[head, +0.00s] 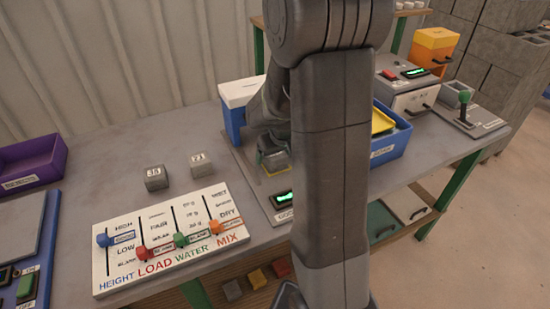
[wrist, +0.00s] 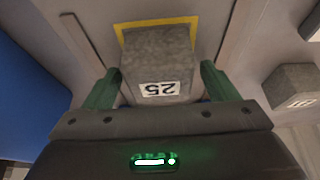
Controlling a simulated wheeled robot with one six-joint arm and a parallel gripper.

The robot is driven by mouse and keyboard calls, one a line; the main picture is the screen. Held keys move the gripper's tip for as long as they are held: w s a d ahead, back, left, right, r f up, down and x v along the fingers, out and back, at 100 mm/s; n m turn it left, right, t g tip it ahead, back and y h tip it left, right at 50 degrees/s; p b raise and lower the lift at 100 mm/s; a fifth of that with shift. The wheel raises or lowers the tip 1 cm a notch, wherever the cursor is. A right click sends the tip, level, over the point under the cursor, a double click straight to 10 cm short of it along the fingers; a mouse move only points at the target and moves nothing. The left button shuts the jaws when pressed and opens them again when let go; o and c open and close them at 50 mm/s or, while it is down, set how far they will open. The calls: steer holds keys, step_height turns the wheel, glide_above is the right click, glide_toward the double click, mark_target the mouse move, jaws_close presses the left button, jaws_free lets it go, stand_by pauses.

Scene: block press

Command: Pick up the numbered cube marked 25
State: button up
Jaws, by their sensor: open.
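The grey cube marked 25 (wrist: 157,62) is in the wrist view, its number upside down there, on a spot with a yellow outline (wrist: 190,22). My gripper (wrist: 157,88) is open, with one green finger on either side of the near part of the cube. I cannot tell whether the fingers touch it. In the head view my gripper (head: 272,150) is over the grey plate with the green display, and my arm hides much of that area. The cube is mostly hidden there.
Two other numbered cubes stand on the table, one marked 35 (head: 156,178) and one (head: 201,164) to its right. A white slider board (head: 165,235) lies in front of them. A blue tray (head: 393,143) is right of my arm, and a white-and-blue box (head: 240,97) behind my gripper.

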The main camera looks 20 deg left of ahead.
steer(key=shift+c, duration=0.4)
steer(key=c, duration=1.4)
